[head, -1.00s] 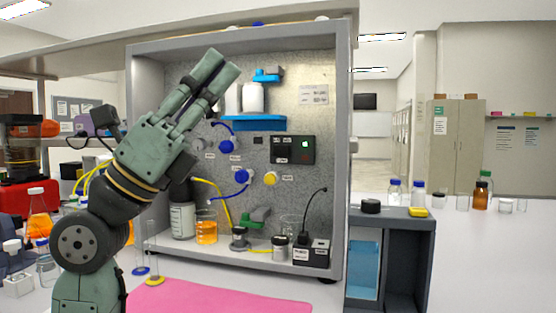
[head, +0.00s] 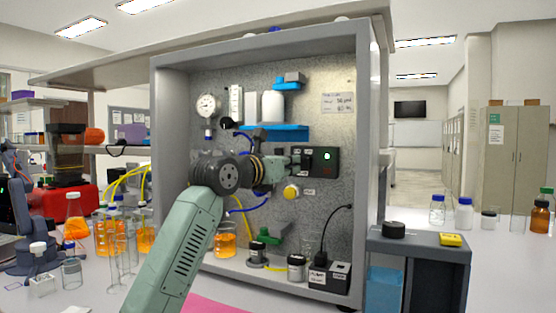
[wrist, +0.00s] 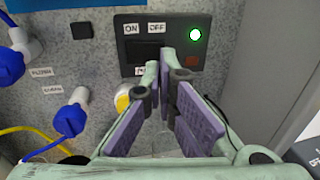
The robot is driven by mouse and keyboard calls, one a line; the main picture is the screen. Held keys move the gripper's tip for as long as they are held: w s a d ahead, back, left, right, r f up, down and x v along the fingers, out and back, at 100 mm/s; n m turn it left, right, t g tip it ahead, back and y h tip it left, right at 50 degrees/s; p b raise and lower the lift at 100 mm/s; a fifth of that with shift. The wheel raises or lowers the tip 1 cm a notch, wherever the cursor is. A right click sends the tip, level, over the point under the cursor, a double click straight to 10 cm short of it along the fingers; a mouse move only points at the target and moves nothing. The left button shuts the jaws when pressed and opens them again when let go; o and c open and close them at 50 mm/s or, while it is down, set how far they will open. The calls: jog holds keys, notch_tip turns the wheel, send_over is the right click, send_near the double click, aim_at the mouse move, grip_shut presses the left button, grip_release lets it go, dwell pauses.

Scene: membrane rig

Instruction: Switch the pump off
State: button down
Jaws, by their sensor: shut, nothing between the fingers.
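The black switch panel (head: 322,168) is on the metal back wall of the rig, and its green lamp (head: 328,156) is lit. In the wrist view the panel (wrist: 190,27) has ON and OFF labels above a dark switch (wrist: 140,51), with the lit green lamp at right and a dull red lamp (wrist: 192,62) below it. My gripper (wrist: 166,66) is shut and empty, its fingertips in front of the panel's lower middle, just right of the switch. They hide part of the panel and the label below; contact cannot be told. In the head view my gripper (head: 300,160) reaches the panel's left side.
A yellow-capped knob (wrist: 122,98) is below the panel, with blue valves (wrist: 68,120) and tubing to the left. Jars and a black power box (head: 329,275) stand on the rig floor. The rig's right side wall (head: 367,170) bounds the space beside the panel.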

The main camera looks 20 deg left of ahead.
aim_at(308, 162)
jog(key=shift+p+x, duration=0.75)
jog(key=shift+x, duration=1.7)
